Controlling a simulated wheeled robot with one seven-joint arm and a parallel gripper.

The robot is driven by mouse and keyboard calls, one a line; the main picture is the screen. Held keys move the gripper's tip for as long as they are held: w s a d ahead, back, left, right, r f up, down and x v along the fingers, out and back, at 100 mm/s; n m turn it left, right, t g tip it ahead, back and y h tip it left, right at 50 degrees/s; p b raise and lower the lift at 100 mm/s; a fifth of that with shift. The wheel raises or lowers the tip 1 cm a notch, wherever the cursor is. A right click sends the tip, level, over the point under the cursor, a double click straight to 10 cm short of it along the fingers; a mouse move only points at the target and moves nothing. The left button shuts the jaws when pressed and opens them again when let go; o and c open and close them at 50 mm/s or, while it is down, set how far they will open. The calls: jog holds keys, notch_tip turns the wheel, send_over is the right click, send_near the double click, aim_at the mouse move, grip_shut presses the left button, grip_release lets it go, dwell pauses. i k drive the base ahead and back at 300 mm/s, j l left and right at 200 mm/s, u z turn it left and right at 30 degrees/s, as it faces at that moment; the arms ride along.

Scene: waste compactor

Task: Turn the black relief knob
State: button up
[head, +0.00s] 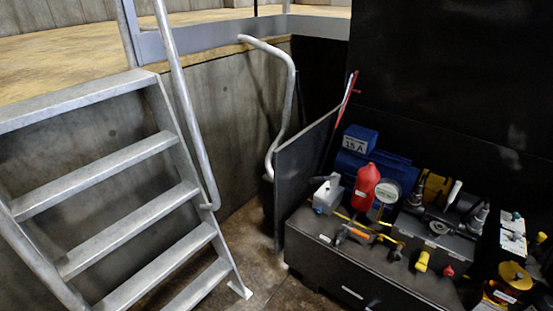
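The black relief knob cannot be picked out with certainty. A small dark knob-like part (396,253) sits near the front of the black power unit cabinet (345,262), but its kind is too small to tell. Close to it are an orange-handled lever (358,234), a yellow knob-like part (421,262) and a small red knob (448,271). A white-faced pressure gauge (387,190) stands behind them. My gripper is not in view.
A red bottle-shaped vessel (366,187), a blue motor (378,167) and a grey valve block (327,196) crowd the cabinet top. A dark upright panel (303,160) stands at its left. Metal stairs (110,170) with handrails fill the left. A little floor (252,238) shows between.

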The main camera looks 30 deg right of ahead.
aim_at(396, 255)
jog(key=i+l+z, duration=0.1)
jog(key=z, duration=0.3)
jog(key=i+z, duration=0.25)
jog(key=z, duration=0.2)
jog(key=i+z, duration=0.2)
jog(key=z, duration=0.2)
jog(key=k, duration=0.15)
